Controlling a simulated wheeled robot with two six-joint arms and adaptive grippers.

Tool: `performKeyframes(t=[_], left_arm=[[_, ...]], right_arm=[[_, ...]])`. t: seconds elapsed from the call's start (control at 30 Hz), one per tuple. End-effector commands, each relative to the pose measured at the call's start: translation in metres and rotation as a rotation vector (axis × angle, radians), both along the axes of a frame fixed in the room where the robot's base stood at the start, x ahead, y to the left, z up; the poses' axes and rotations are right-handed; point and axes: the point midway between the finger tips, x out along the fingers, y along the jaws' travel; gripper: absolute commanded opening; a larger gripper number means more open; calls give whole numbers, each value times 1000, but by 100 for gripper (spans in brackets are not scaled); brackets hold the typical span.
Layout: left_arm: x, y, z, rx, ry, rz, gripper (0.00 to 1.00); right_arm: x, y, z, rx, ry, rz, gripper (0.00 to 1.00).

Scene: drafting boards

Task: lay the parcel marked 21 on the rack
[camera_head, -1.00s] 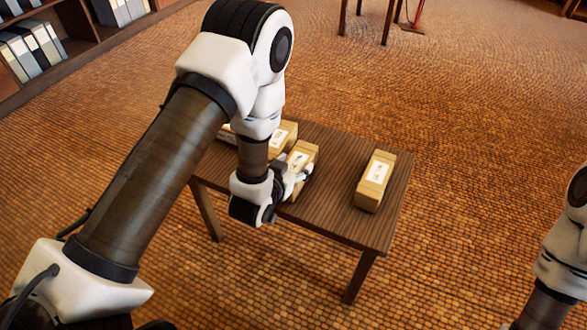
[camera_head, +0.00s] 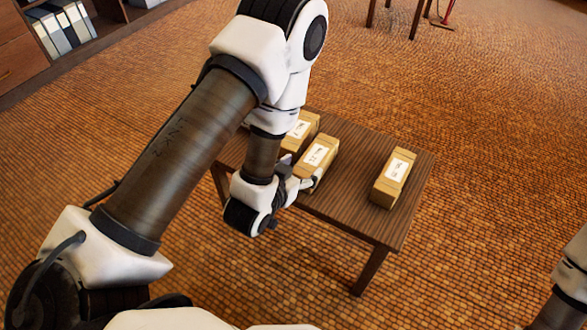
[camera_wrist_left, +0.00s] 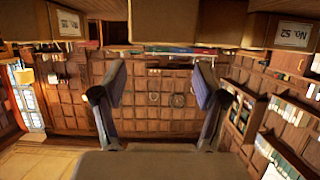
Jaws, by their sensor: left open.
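Three tan parcels with white labels lie on a dark wooden table (camera_head: 345,205): one at the back left (camera_head: 306,124), one in the middle (camera_head: 322,172), one at the right (camera_head: 384,193). The head view is too coarse to tell surely which is marked 21. My left gripper (camera_head: 295,185) is at the near-left end of the middle parcel, partly hidden by its own wrist. In the left wrist view its fingers (camera_wrist_left: 159,85) are apart with nothing between them. A parcel (camera_wrist_left: 177,22) fills the top centre there; a label at right seems to read No. 52 (camera_wrist_left: 293,33). I make out no rack.
A shelf with binders (camera_head: 60,28) stands at the upper left. Legs of another piece of furniture (camera_head: 396,18) show at the top. The carpet (camera_head: 500,130) right of the table is clear. Part of my right arm shows at the right edge.

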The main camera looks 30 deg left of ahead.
Motion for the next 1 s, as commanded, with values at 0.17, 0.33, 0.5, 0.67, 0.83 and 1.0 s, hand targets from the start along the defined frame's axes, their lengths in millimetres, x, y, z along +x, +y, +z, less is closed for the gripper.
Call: performKeyframes(t=[0.17,0.33,0.5,0.67,0.83,1.0], left_arm=[[-30,1,21,-1,6,0,72],[-41,1,21,0,2,0,72],[-43,2,16,1,7,1,72],[-68,9,-32,5,246,22,72],[-156,20,-109,0,784,54,72],[-227,22,-131,-11,1136,60,69]], right_arm=[[0,0,40,0,0,0,40],[0,0,53,0,0,0,40],[0,0,51,0,0,0,40],[0,0,51,0,0,0,40],[0,0,51,0,0,0,40],[0,0,51,0,0,0,40]])
